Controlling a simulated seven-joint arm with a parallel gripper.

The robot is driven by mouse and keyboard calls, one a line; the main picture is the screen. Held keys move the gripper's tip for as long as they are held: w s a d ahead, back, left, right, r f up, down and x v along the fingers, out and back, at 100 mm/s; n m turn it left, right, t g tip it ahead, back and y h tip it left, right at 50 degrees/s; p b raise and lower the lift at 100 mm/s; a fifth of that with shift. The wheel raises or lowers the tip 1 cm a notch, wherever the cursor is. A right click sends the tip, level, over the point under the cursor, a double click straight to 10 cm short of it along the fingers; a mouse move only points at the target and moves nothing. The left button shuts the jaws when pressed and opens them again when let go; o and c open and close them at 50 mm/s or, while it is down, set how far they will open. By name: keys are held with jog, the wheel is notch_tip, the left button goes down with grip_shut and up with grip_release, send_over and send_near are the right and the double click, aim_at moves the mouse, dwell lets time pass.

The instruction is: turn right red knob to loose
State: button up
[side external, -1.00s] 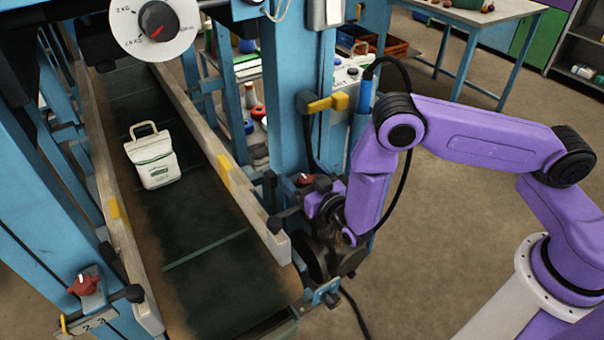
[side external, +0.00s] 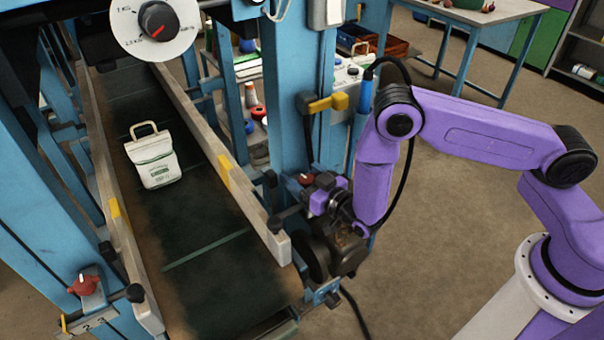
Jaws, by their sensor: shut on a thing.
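The right red knob (side external: 306,179) sits on the right side of the conveyor frame, beside the blue post. Only part of its red top shows; the rest is hidden by my gripper. My gripper (side external: 316,189), with purple and black parts, comes in from the right and is shut on the knob. The fingertips are small and dark here, and the knob's pointer direction cannot be made out. The left red knob (side external: 84,285) stands on a plate marked with numbers at the lower left, apart from my gripper.
A white sack with a handle (side external: 155,160) lies on the dark conveyor belt (side external: 205,250) between two rails. A dial (side external: 156,22) hangs above the belt. A black motor (side external: 338,250) is just below my gripper, and a blue post (side external: 287,100) stands behind. Open floor lies to the right.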

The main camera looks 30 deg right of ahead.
jog(key=shift+n+y, duration=0.5)
jog(key=shift+y, duration=0.2)
jog(key=shift+a, duration=0.1)
jog(key=o, duration=1)
jog(key=shift+c, duration=0.2)
jog(key=shift+a+h, duration=0.15)
jog(key=shift+h, duration=0.15)
